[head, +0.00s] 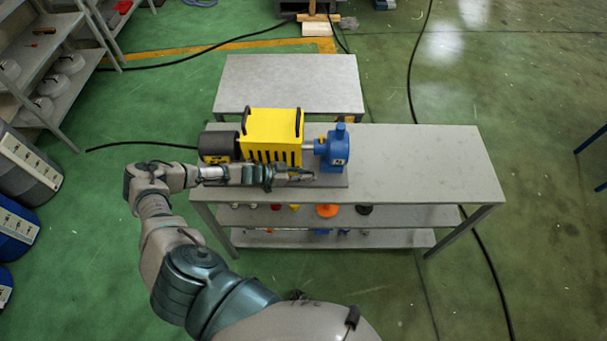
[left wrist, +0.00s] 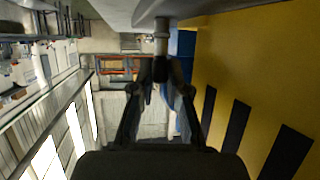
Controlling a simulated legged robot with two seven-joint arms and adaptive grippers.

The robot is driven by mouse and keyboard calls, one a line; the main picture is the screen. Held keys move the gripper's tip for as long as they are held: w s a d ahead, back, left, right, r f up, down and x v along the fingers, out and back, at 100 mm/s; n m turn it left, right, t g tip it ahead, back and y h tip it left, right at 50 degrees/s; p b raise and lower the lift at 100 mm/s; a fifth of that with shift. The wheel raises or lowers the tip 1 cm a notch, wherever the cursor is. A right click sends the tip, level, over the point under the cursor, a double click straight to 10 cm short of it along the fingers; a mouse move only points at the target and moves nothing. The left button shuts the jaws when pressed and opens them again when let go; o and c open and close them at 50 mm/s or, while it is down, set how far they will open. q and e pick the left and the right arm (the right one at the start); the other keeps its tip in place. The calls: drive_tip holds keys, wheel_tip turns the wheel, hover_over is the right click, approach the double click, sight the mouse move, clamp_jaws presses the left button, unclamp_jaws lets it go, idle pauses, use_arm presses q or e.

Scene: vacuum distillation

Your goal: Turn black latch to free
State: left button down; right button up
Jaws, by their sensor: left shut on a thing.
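A yellow housing (head: 271,135) with black slots and a blue pump part (head: 334,149) stand on a grey plate on the table. My left gripper (head: 305,176) lies along the front of this machine, its fingertips near the base of the blue part. In the left wrist view, the gripper (left wrist: 160,88) has its fingers closed around a small dark piece, the black latch (left wrist: 161,69), at the end of a grey rod (left wrist: 161,42). The fingertips partly hide the latch. The yellow housing also fills the right side of that view (left wrist: 240,60). My right gripper is out of view.
The grey table (head: 430,165) is bare to the right of the machine. Its lower shelf holds small coloured items, including an orange one (head: 327,211). A second table (head: 290,83) stands behind. Shelving (head: 50,60) is at the left, and cables cross the green floor.

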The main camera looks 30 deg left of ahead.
use_arm(q)
drive_tip(key=c, duration=1.2)
unclamp_jaws()
drive_tip(key=shift+w, duration=0.15)
drive_tip(key=shift+o, duration=0.2)
drive_tip(key=v, duration=1.2)
drive_tip(key=shift+f, duration=0.15)
